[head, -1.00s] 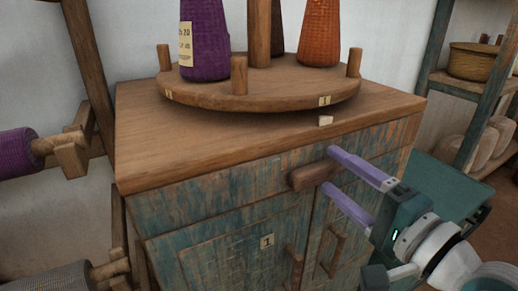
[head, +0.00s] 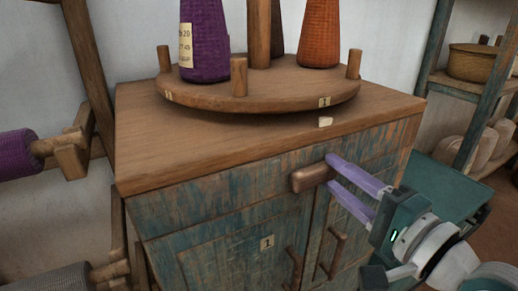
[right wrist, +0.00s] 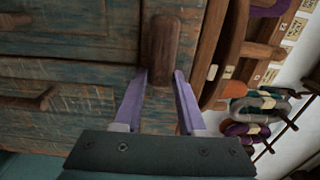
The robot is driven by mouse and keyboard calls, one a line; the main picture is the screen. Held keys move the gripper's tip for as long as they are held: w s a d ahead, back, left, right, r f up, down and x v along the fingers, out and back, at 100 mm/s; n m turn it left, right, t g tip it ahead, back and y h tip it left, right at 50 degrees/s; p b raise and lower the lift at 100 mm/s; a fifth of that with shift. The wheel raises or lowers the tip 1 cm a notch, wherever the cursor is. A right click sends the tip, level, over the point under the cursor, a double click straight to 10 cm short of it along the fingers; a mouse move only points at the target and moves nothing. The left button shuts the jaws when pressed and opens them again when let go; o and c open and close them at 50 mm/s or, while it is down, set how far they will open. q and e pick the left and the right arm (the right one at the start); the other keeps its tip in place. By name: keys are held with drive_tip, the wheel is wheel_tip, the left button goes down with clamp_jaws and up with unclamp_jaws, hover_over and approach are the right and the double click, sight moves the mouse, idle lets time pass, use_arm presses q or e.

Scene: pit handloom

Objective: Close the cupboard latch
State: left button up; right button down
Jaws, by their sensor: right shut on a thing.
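The cupboard latch (head: 310,178) is a short wooden bar on the front of the blue-green cupboard (head: 217,242), just below its top. In the head view it lies nearly level, tilting up a little to the right. My right gripper (head: 332,171) has its two lilac fingers shut on the latch's right end. In the right wrist view, the latch (right wrist: 162,45) stands along the picture, with its near end between the fingertips of my gripper (right wrist: 161,74). The fingers hide part of that end. My left gripper is not in view.
A round wooden stand (head: 260,97) with a purple cone (head: 205,45) and an orange cone (head: 320,35) of yarn sits on the cupboard top. Two door handles (head: 338,252) stick out below the latch. A shelf (head: 462,88) stands at the right.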

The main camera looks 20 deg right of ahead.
drive_tip(key=shift+n, duration=0.3)
drive_tip(key=n+p, duration=0.1)
drive_tip(key=n, duration=0.2)
drive_tip(key=shift+r+p, duration=0.15)
drive_tip(key=shift+p, duration=0.15)
drive_tip(key=n+p, duration=0.1)
drive_tip(key=n, duration=0.4)
drive_tip(key=shift+r, duration=0.1)
drive_tip(key=n+p, duration=0.1)
drive_tip(key=n, duration=0.3)
drive_tip(key=shift+a, duration=0.1)
drive_tip(key=n+p, duration=0.1)
drive_tip(key=n, duration=0.4)
drive_tip(key=shift+a, duration=0.1)
drive_tip(key=shift+n, duration=0.3)
drive_tip(key=shift+c, duration=2.4)
unclamp_jaws()
